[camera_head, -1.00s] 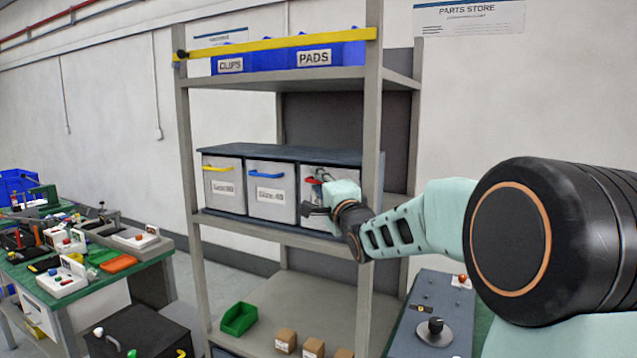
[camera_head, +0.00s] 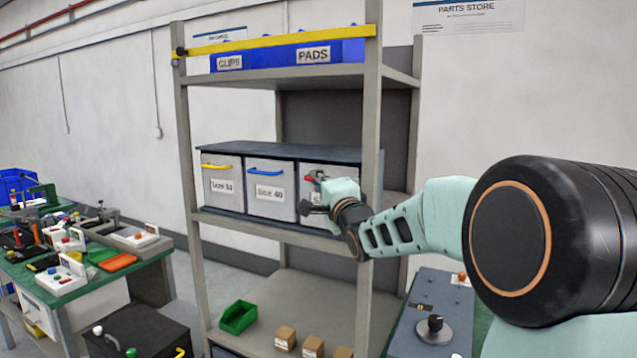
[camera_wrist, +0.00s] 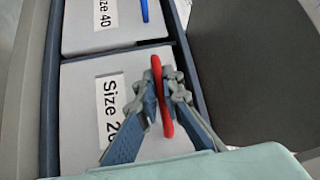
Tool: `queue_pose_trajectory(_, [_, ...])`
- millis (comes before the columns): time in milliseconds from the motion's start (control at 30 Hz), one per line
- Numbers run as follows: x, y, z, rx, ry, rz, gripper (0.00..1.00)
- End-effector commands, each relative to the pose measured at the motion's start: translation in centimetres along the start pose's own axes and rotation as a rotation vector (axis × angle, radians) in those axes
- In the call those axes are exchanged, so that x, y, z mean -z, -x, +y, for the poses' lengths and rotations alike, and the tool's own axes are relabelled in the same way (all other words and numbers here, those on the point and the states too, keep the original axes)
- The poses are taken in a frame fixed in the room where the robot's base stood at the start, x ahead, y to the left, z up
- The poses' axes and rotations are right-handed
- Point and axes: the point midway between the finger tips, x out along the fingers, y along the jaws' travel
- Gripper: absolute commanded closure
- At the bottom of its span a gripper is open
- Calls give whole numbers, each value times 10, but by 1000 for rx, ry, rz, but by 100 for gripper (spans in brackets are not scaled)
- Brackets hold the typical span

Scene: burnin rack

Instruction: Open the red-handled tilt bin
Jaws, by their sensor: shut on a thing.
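The red-handled tilt bin (camera_head: 313,186) is the rightmost of three grey bins in the rack's middle bay. Its front appears closed and is partly hidden by my gripper in the head view. In the wrist view its front (camera_wrist: 84,140) carries a label starting "Size 2", the rest covered by a finger. The red handle (camera_wrist: 157,72) runs between my fingers. My gripper (camera_wrist: 163,100) is shut on the red handle, with a finger on each side of it. In the head view my gripper (camera_head: 314,193) is at the bin's front.
A yellow-handled bin (camera_head: 222,188) and a blue-handled bin (camera_head: 270,191) stand to the left. A rack post (camera_head: 371,100) rises close beside my arm. Blue bins (camera_head: 290,56) sit above behind a yellow bar (camera_head: 280,43). A green bin (camera_head: 238,317) and small boxes are below.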

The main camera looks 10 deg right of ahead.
Motion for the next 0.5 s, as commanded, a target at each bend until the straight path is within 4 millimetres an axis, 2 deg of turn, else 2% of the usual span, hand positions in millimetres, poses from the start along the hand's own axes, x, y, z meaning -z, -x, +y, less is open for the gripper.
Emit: queue_pose_trajectory(500, [-24,23,17,151,152,0,100])
